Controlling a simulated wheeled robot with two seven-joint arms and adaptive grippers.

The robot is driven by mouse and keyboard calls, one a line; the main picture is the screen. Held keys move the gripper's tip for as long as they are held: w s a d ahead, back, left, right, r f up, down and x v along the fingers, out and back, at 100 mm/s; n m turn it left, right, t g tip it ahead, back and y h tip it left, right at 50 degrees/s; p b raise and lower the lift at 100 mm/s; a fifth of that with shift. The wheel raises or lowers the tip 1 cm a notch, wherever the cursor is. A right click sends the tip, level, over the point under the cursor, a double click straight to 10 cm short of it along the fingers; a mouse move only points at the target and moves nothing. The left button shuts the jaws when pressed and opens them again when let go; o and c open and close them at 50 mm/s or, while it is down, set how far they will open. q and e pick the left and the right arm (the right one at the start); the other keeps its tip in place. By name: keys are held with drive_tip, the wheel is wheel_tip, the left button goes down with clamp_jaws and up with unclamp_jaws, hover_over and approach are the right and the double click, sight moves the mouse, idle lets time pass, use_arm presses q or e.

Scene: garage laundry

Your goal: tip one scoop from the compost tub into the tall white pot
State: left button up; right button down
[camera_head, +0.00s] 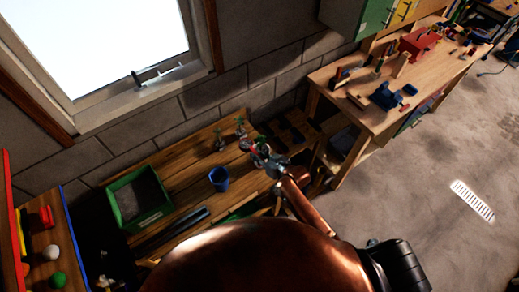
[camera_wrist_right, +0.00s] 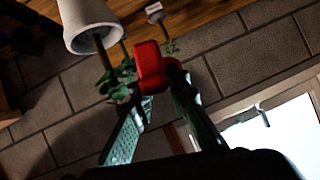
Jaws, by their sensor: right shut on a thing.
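The green compost tub (camera_head: 117,206), with dark grey material inside, stands at the left end of the wooden bench. My right gripper (camera_head: 262,157) is above the bench's right part, near small potted plants. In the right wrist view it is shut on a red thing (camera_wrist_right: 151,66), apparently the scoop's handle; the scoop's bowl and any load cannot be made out. A white pot (camera_wrist_right: 88,22) with a leafy plant (camera_wrist_right: 119,80) shows past the fingers in that view. I cannot clearly pick out this pot in the head view. My left gripper is not in view.
A blue pot (camera_head: 219,179) stands mid-bench, between the tub and my right gripper. Small plants (camera_head: 241,128) stand near the wall. Dark bars (camera_head: 183,226) lie at the bench's front. A workbench (camera_head: 345,98) with tools stands at right. A window is above.

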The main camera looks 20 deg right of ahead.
drive_tip(key=shift+s+d+f+p, duration=0.2)
drive_tip(key=shift+s+d+p, duration=0.1)
drive_tip(key=shift+d+p, duration=0.05)
drive_tip(key=shift+d+f+t+b, duration=0.1)
drive_tip(key=shift+f+t+b, duration=0.2)
drive_tip(key=shift+f, duration=0.25)
use_arm(q)
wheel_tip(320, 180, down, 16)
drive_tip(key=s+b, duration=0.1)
drive_tip(key=b, duration=1.5)
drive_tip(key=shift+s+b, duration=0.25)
drive_tip(key=shift+b, duration=0.1)
use_arm(e)
drive_tip(key=shift+w+d+f+m+y, duration=0.15)
drive_tip(key=shift+d+f+m+y, duration=0.25)
drive_tip(key=shift+f+m+y, duration=0.75)
drive_tip(key=shift+w+d+f+m+y, duration=0.1)
drive_tip(key=shift+d+m+y, duration=0.25)
drive_tip(key=shift+m+y, duration=0.9)
drive_tip(key=shift+w+d+f+m+y, duration=0.15)
drive_tip(key=shift+d+f+m+y, duration=0.4)
drive_tip(key=shift+m, duration=1.35)
drive_tip(key=shift+a, duration=0.15)
